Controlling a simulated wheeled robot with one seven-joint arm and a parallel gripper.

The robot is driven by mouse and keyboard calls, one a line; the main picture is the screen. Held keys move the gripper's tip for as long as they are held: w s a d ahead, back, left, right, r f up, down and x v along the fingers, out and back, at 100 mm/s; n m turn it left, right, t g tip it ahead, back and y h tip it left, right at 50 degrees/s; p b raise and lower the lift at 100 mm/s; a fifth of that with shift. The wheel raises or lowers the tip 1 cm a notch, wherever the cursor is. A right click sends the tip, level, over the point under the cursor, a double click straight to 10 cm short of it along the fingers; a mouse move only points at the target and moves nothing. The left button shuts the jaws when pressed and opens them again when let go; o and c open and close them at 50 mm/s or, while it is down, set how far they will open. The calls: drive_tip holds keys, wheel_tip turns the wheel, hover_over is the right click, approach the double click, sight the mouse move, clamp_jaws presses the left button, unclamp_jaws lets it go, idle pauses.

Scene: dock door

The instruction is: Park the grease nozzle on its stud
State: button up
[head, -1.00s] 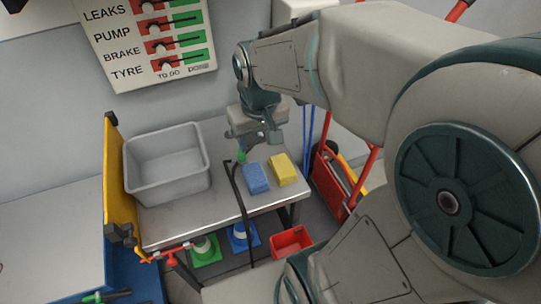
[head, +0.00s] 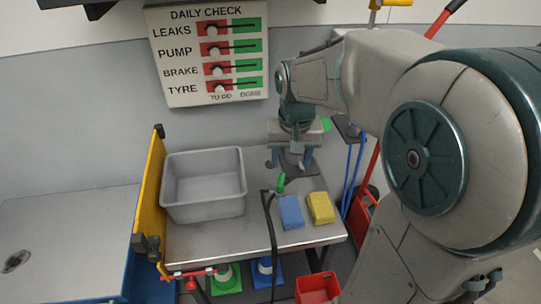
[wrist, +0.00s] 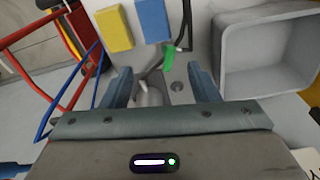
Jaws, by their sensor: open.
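My gripper (wrist: 161,88) is open, low over the back of the table; it also shows in the head view (head: 292,163). A green part (wrist: 169,57), with the black hose (wrist: 186,22) beside it, shows just beyond the fingertips; I take it for the grease nozzle's. It also shows in the head view (head: 281,183), in front of my gripper. A pale grey rounded piece (wrist: 148,95) is between the fingers, closer to the left one in the wrist view. A small round metal piece (wrist: 177,86) is beside it, possibly the stud. I cannot tell how these pieces connect.
A grey bin (head: 205,211) stands on the table's left, beside a yellow panel (head: 151,195). Blue (head: 291,212) and yellow (head: 321,207) blocks lie at the front right. A red bin (head: 317,290) is below. A check board (head: 208,98) hangs behind.

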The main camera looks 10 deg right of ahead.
drive_tip(key=m+g+b, duration=0.1)
drive_tip(key=b, duration=0.1)
approach(280, 188)
drive_tip(key=w, duration=0.4)
drive_tip(key=shift+d, duration=0.35)
drive_tip(key=shift+w+f, duration=0.2)
drive_tip(key=shift+f, duration=0.1)
wheel_tip(280, 188, down, 8)
drive_tip(key=shift+s+f, duration=0.1)
drive_tip(key=f, duration=0.2)
drive_tip(key=s+f, duration=0.1)
drive_tip(key=f, duration=0.1)
drive_tip(key=shift+s+f, duration=0.1)
drive_tip(key=shift+s, duration=0.05)
drive_tip(key=shift+f, duration=0.5)
clamp_jaws()
drive_tip(key=shift+r, duration=0.15)
wheel_tip(280, 188, up, 10)
drive_tip(key=shift+f, duration=0.1)
